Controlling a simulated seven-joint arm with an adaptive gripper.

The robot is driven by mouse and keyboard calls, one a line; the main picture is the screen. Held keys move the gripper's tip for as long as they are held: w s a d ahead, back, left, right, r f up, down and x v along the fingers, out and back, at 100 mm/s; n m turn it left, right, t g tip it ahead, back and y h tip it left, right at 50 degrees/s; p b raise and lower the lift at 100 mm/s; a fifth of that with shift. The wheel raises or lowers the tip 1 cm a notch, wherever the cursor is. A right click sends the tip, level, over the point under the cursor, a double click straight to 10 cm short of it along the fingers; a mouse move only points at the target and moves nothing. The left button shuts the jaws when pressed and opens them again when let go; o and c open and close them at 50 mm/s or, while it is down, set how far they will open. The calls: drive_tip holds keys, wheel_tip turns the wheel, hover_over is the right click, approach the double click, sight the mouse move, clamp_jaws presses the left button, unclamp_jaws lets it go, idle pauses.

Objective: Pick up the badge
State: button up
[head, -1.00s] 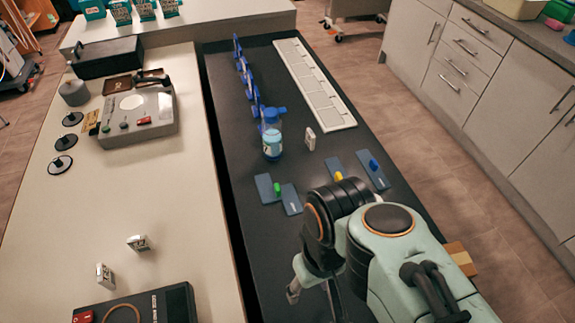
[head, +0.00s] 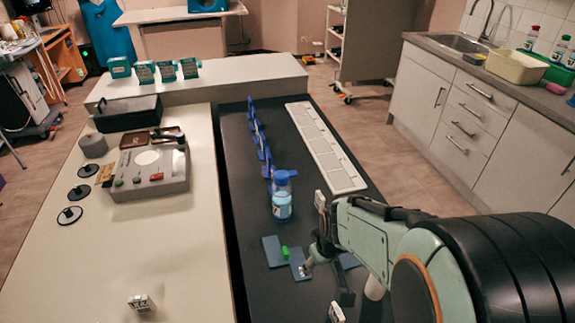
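Flat blue badge-like cards lie on the dark bench top; I cannot tell which is the badge meant. One card (head: 273,251) lies at the left, with a green clip-like piece (head: 285,253) at its right edge. A second card (head: 298,258) lies beside it, partly behind a fingertip. A third card (head: 349,260) is mostly hidden by my arm. My gripper (head: 325,283) points down over the bench, close to the second card in the picture. Its fingers look apart, with nothing seen between them. Whether it touches a card cannot be told.
A blue-capped bottle (head: 282,203) stands behind the cards. A small white box (head: 320,200) stands to its right, another (head: 337,312) near the front. Blue upright holders (head: 258,135) and a long white tray (head: 325,150) lie farther back. A grey device (head: 150,180) occupies the pale counter.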

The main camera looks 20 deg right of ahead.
sight(334, 312)
drive_tip(key=s+d+f+g, duration=0.1)
drive_tip(key=f, duration=0.2)
drive_tip(key=s+d+f+m+g, duration=0.1)
drive_tip(key=f, duration=0.3)
drive_tip(key=s+d+f+g, duration=0.1)
drive_tip(key=s+f, duration=0.1)
drive_tip(key=f, duration=0.1)
drive_tip(key=shift+d+f, duration=0.35)
drive_tip(key=shift+f, duration=0.05)
wheel_tip(334, 312, down, 6)
drive_tip(key=shift+w+r, duration=0.1)
clamp_jaws()
